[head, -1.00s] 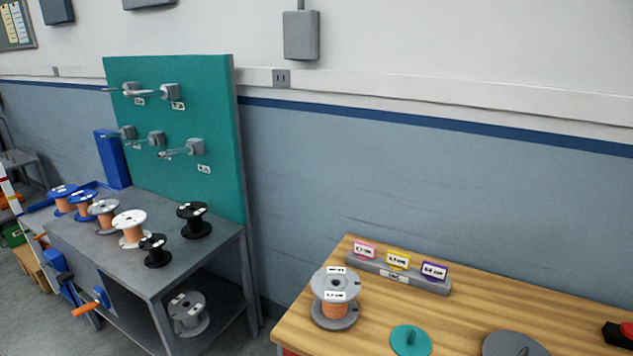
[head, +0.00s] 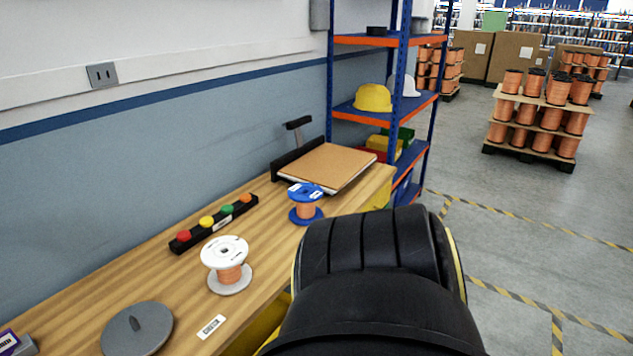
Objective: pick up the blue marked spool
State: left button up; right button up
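A blue spool (head: 305,204) wound with copper wire stands upright on the wooden workbench (head: 110,285), near its right end. It has white labels on its top flange. A white spool (head: 227,263) with copper wire stands upright nearer to me on the same bench. A large black arm link of mine fills the lower middle and right of the head view, close beside the blue spool in the picture. Neither of my grippers is in view.
A button strip (head: 214,223) lies along the back of the bench, and a grey disc (head: 137,329) lies at the front left. A brown board (head: 325,167) sits behind the blue spool. A blue and orange shelf (head: 386,104) stands beyond the bench end. Spool pallets (head: 533,137) stand at right.

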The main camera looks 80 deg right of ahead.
aim_at(306, 195)
jog(key=u, duration=2.2)
jog(key=k, duration=1.15)
